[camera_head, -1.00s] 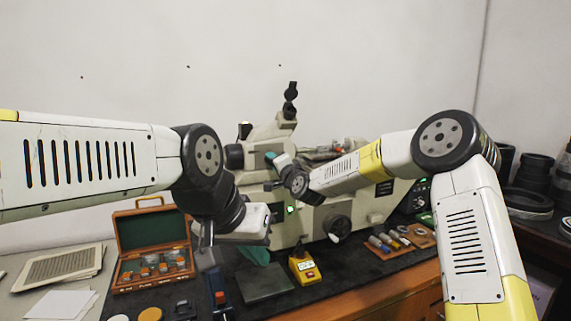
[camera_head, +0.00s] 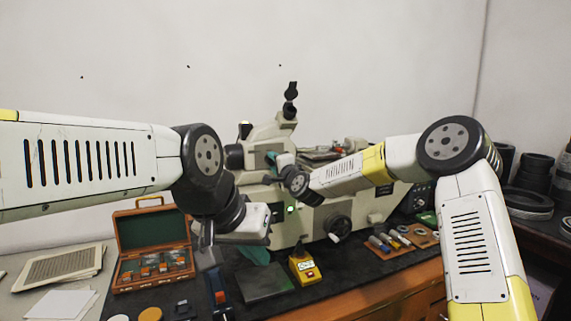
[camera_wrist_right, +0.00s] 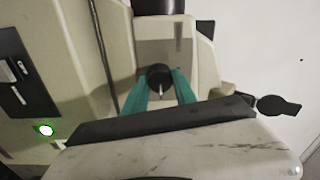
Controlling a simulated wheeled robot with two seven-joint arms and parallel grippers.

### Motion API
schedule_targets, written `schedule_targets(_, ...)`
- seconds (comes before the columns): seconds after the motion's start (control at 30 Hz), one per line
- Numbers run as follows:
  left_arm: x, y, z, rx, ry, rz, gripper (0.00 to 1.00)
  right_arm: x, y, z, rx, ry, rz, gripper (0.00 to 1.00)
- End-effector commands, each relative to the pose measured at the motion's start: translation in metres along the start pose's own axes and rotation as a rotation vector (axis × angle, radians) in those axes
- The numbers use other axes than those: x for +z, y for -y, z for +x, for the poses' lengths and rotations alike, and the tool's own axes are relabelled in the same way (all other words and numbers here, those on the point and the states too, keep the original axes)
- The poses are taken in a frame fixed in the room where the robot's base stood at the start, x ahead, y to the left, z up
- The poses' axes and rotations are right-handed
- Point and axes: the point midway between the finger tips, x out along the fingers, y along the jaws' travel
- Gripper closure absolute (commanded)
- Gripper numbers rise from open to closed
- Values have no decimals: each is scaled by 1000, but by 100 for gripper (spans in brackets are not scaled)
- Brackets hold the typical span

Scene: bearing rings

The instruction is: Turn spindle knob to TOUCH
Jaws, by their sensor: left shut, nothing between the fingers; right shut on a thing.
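The spindle knob (camera_wrist_right: 160,77) is a small black round knob with a white pointer line, on a pale face of the machine. In the right wrist view, the pointer line points roughly down the picture. The teal fingers of my right gripper (camera_wrist_right: 159,88) are shut on it, one on each side. In the head view my right gripper (camera_head: 271,158) is small and the knob is hidden by it. No TOUCH label is readable. My left gripper (camera_head: 256,256) hangs in front of the machine, shut and empty, its teal fingertips pointing down and partly hidden by its white body.
The grey-white machine (camera_head: 285,232) carries a lit green lamp (camera_head: 291,209) and a handwheel (camera_head: 338,227). An open wooden case (camera_head: 150,270), a yellow box (camera_head: 304,268), a dark plate (camera_head: 265,283) and a wooden tool tray (camera_head: 390,247) lie on the bench around it.

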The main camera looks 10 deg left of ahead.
Motion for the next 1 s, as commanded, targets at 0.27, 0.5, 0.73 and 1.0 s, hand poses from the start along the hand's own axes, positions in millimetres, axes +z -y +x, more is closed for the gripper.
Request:
schedule_targets(0.27, 0, 0, 0, 0, 0, 0, 100, 0, -1, 0, 2, 0, 1, 45)
schedule_targets(0.5, 0, 0, 0, 0, 0, 0, 100, 0, 0, -4, 1, 0, -1, 45)
schedule_targets(0.73, 0, 0, 0, 0, 0, 0, 100, -1, -1, -39, 2, 0, -2, 45)
schedule_targets(1.0, 0, 0, 0, 0, 0, 0, 100, -1, -1, -74, 2, -1, -1, 45)
